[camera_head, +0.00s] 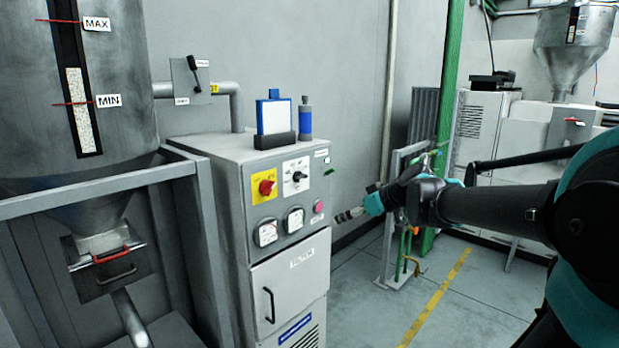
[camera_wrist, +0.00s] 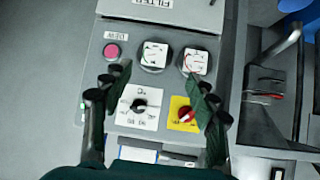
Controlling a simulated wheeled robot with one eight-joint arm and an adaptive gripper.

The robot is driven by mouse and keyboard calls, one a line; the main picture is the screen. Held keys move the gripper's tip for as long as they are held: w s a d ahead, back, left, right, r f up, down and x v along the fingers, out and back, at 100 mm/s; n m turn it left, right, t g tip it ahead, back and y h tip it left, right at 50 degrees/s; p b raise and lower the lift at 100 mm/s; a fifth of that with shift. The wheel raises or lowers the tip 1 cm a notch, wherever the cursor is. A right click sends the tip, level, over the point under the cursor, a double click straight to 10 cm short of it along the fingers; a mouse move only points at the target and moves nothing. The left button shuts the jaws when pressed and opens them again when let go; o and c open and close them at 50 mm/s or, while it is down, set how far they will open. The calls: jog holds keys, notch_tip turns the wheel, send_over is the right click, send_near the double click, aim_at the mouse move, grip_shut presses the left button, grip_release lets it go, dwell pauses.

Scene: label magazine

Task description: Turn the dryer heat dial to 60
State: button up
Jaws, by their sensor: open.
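The dryer heat dial is a black knob on a white plate (camera_head: 297,176) on the sloped panel of the grey dryer cabinet (camera_head: 210,147). In the wrist view the dial (camera_wrist: 139,105) appears upside down, between my fingers; its setting is too small to read. My gripper (camera_head: 347,215) is open and empty, to the right of the panel and apart from it. In the wrist view my gripper (camera_wrist: 160,83) has its two dark fingers spread on either side of the dial.
A red knob on a yellow plate (camera_head: 264,187) sits beside the dial. Two round gauges (camera_head: 268,232) and a pink button (camera_head: 318,206) are below.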

jog(key=w+a+r+n+t+y, duration=0.1)
jog(key=w+r, duration=0.2)
jog(key=r, duration=0.3)
jog(key=w+a+r+n+t+y, duration=0.1)
jog(key=w+r+n, duration=0.15)
jog(key=r, duration=0.35)
send_near(303, 177)
jog(key=shift+m, duration=0.45)
jog(key=x, duration=0.8)
jog(key=shift+w+a, duration=0.15)
jog(key=shift+w, duration=0.15)
jog(key=shift+c, duration=0.4)
jog(key=c, duration=1.1)
